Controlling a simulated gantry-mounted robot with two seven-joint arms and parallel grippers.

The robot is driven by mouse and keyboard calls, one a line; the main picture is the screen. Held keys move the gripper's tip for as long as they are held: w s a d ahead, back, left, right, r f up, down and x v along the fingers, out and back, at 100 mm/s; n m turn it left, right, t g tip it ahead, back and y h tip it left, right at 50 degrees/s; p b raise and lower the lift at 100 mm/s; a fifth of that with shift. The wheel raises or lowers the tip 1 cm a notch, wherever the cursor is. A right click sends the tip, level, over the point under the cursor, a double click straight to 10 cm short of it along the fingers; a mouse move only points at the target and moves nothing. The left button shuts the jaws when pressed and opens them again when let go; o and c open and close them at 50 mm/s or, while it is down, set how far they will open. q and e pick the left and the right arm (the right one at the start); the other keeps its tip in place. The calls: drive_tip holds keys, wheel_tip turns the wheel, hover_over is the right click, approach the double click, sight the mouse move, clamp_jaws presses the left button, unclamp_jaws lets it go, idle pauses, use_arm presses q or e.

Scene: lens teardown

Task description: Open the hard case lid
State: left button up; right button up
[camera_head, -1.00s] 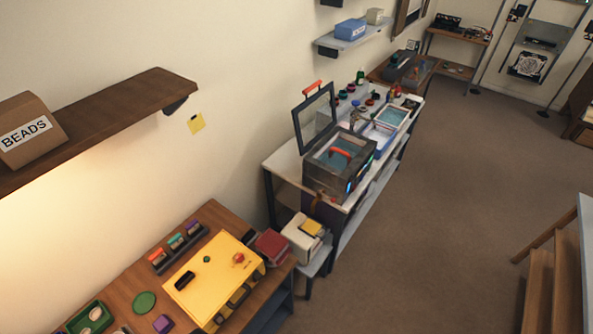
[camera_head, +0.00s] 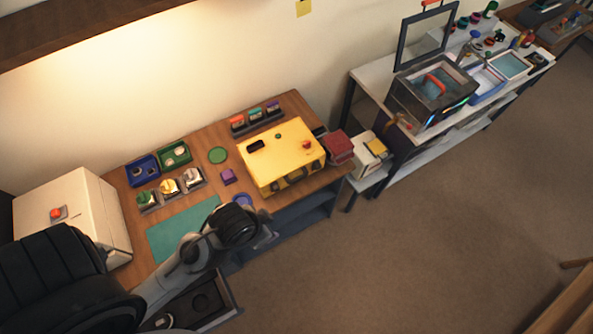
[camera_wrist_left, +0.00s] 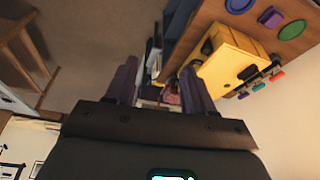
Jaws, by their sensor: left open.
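No thing is clearly marked as the hard case. A yellow box (camera_head: 278,152) on the wooden desk has a closed flat top, a black piece and a red knob on it, and dark round parts on its front. It also shows in the left wrist view (camera_wrist_left: 232,62). A dark open tray (camera_head: 205,300) with round shapes lies low, partly behind my left arm. My left gripper (camera_wrist_left: 160,85) is open, with nothing between its fingers. In the head view its fingers are mostly hidden by the wrist, near the desk's front edge, left of the yellow box. My right gripper is out of view.
A teal mat (camera_head: 184,229), small trays and a white cabinet (camera_head: 75,212) occupy the desk's left. Dark red boxes (camera_head: 339,147) stand right of the yellow box. A grey tank (camera_head: 432,98) with a raised framed lid is on the back bench.

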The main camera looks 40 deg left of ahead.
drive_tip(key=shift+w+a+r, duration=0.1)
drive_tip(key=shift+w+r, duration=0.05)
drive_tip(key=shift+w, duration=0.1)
